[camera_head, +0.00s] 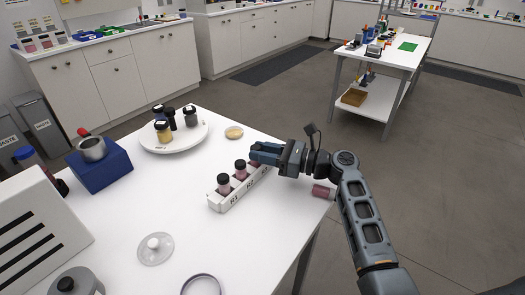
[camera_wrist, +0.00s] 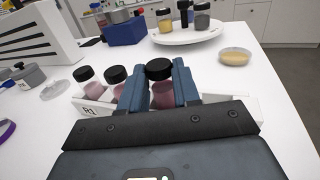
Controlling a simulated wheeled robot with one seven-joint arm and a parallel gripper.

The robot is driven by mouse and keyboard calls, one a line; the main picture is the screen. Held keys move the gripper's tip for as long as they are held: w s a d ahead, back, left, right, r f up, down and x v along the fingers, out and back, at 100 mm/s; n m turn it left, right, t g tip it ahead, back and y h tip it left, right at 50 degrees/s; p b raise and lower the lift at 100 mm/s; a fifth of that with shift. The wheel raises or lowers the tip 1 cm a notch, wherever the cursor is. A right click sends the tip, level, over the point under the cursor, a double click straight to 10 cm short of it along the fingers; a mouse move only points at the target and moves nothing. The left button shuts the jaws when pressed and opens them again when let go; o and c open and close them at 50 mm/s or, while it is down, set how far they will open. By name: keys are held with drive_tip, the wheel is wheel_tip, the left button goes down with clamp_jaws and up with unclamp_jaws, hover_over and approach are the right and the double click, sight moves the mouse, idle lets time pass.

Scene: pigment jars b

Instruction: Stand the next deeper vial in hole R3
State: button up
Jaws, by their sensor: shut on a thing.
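A white rack (camera_head: 222,203) stands on the table, with labels on its front. Two pink vials with black caps stand in it: the near-end vial (camera_head: 224,184) by the R1 label and the second vial (camera_head: 240,170). Both also show in the wrist view, the near-end one (camera_wrist: 90,84) and the second (camera_wrist: 117,83). My gripper (camera_head: 262,151) is at the rack's far end, shut on a black-capped pink vial (camera_wrist: 162,92), upright between the blue fingers. Its base is hidden, so I cannot tell whether it is seated in the hole. Another pink vial (camera_head: 322,191) lies on its side near the table's right edge.
A round white plate (camera_head: 187,140) with several jars stands behind the rack, beside a yellow dish (camera_head: 234,132). A blue block (camera_head: 102,171) with a metal cup is at the left. A clear lid (camera_head: 154,250) and a ring (camera_head: 201,284) lie in front.

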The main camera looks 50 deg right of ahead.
drive_tip(key=shift+f, duration=0.55)
drive_tip(key=o, duration=1.1)
drive_tip(key=shift+a+f, duration=0.1)
drive_tip(key=shift+f, duration=0.05)
drive_tip(key=shift+s, duration=0.1)
